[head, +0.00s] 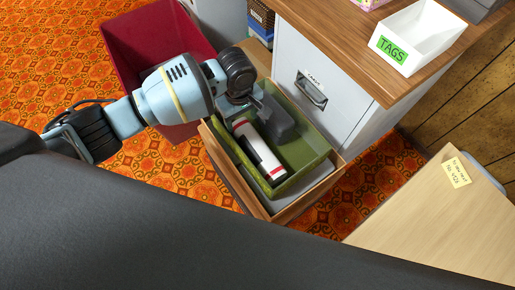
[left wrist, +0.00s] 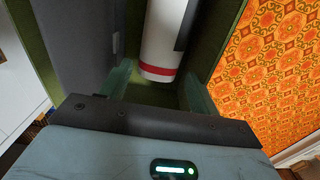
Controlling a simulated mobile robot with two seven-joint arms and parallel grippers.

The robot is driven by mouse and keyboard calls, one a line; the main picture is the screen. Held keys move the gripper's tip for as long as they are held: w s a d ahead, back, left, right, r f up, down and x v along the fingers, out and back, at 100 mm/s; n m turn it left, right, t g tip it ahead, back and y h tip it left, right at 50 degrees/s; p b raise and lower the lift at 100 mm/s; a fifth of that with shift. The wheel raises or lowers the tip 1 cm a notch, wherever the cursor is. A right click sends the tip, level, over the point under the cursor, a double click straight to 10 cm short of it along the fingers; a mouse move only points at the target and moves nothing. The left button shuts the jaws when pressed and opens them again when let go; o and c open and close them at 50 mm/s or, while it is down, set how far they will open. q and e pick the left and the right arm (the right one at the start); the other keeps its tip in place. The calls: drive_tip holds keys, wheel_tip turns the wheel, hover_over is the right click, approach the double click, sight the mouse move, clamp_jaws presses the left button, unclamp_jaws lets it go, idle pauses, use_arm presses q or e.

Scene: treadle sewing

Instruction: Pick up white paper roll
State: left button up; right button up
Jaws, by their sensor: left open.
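The white paper roll (head: 254,143), with red bands and a dark patch, lies in an olive-green box (head: 306,160). My left gripper (head: 241,110) is over the box at the roll's upper end, with its jaws open. In the left wrist view the roll (left wrist: 164,38) points toward the gripper (left wrist: 158,88), its red-banded end near the gap between the two fingers. I cannot tell whether either finger touches it. My right gripper is not in view.
A dark grey object (head: 279,121) lies beside the roll in the box. A red bin (head: 140,40) stands at left. A white TAGS tray (head: 425,35) is on the wooden top.

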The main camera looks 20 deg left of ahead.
sight(242, 126)
use_arm(q)
wheel_tip(242, 126, down, 5)
drive_tip(key=shift+f+b, duration=0.1)
drive_tip(key=shift+b, duration=0.95)
drive_tip(key=c, duration=0.7)
